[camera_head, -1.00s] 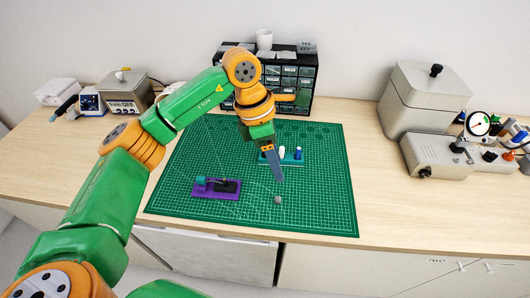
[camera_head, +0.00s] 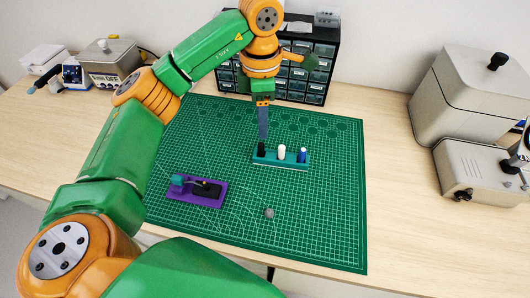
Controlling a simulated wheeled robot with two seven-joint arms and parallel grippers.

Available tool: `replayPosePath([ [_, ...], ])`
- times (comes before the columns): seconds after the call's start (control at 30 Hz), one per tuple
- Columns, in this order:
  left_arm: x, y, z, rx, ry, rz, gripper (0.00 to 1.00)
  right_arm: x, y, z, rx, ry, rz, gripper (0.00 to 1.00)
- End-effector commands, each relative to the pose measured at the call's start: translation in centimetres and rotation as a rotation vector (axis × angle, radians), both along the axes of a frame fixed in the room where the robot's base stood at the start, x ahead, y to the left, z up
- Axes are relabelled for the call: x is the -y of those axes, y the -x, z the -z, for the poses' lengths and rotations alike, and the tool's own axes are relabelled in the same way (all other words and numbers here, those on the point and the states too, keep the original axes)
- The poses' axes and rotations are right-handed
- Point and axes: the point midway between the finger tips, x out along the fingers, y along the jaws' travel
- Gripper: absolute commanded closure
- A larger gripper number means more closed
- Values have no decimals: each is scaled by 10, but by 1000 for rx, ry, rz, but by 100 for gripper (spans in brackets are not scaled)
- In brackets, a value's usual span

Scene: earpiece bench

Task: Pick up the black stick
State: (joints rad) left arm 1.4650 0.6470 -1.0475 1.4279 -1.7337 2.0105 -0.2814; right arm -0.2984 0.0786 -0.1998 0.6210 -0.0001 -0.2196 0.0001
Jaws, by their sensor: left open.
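A teal holder (camera_head: 289,163) on the green mat holds three short upright sticks. The black stick (camera_head: 261,150) is at its left end, the white stick (camera_head: 282,152) in the middle and the blue stick (camera_head: 302,155) at the right. My left gripper (camera_head: 263,137) points straight down over the black stick, its fingers lined up with it from this view. It is open. I cannot tell whether the fingertips are beside the stick or just above it. My right gripper is not in view.
A purple base (camera_head: 211,201) with a teal and black fixture stands front left on the green cutting mat (camera_head: 330,220). A small grey ball (camera_head: 269,213) lies near the front. A drawer cabinet (camera_head: 316,62) stands behind; grey machines (camera_head: 466,100) are at right.

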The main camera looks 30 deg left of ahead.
Motion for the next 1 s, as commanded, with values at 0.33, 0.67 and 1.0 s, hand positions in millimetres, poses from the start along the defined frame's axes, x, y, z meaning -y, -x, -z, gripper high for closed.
replayPosePath([
  [0.33, 0, 0, 44, -3, 1, 2, 43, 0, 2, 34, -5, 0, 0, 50],
  [0.67, -8, -5, 96, -3, -1, 1, 43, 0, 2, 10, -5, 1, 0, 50],
  [1.0, -7, -5, 102, 1, 1, 1, 70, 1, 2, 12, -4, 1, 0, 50],
])
